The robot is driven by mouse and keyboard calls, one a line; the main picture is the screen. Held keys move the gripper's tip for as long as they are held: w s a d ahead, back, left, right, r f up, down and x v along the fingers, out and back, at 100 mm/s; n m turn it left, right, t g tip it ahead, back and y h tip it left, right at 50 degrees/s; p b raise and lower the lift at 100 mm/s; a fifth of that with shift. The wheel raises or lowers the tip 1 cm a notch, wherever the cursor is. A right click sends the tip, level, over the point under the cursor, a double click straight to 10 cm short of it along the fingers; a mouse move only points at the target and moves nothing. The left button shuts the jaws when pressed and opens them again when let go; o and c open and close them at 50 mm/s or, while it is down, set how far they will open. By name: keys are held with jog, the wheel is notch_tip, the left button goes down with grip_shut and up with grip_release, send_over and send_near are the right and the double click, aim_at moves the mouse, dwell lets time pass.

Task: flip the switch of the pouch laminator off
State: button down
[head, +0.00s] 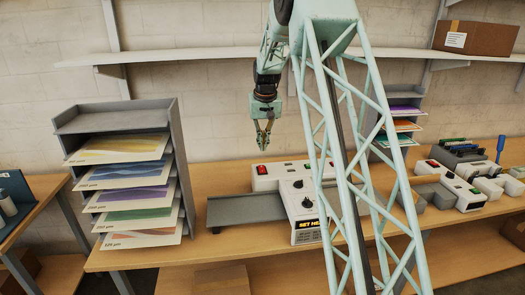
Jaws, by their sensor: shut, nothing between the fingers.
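A white laminating machine (265,183) stands on the wooden bench at the centre, with a grey tray (245,209) reaching out to its left. A red switch (261,169) sits on its rear left top; its on or off position is too small to tell. The front panel (303,205) has dark dials and a lit orange-on-black display (308,225). My gripper (264,143) is shut and empty, pointing down above the red switch, apart from it. My lattice column hides the machine's right part. Which machine is the pouch laminator, I cannot tell.
A grey rack (116,118) of coloured sheets stands on the left. Further white units with red switches (463,188) stand on the right, beside a blue-handled tool (500,148). A wall shelf (190,56) runs behind my arm; a cardboard box (475,38) sits on it.

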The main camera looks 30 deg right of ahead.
aim_at(262, 167)
jog(key=shift+s+r, duration=0.1)
jog(key=shift+r, duration=0.35)
jog(key=shift+n, duration=0.4)
jog(key=shift+w+d+r+n+g+p, duration=0.2)
jog(key=shift+w+n+p, duration=0.55)
jog(key=shift+n, duration=2.1)
jog(key=shift+w+d+r+n+g+p, duration=0.1)
jog(key=shift+w+d+r+n+p, duration=0.15)
jog(key=shift+n+p, duration=1.8)
jog(key=shift+w+d+r+n+g+p, duration=0.15)
jog(key=shift+w+d+n+p, duration=0.3)
jog(key=shift+n, duration=3.15)
jog(key=shift+w+a, duration=0.1)
jog(key=shift+a, duration=0.05)
jog(key=shift+f, duration=0.2)
jog(key=shift+w+d+f+p, duration=0.15)
jog(key=shift+w+f+p, duration=0.2)
jog(key=shift+f, duration=1.9)
jog(key=shift+w+d+f+p, duration=0.1)
jog(key=shift+w+f+p, duration=0.25)
jog(key=shift+f, duration=1.9)
jog(key=shift+w+d+f+p, duration=0.15)
jog(key=shift+w+f+p, duration=0.2)
jog(key=shift+f, duration=1.9)
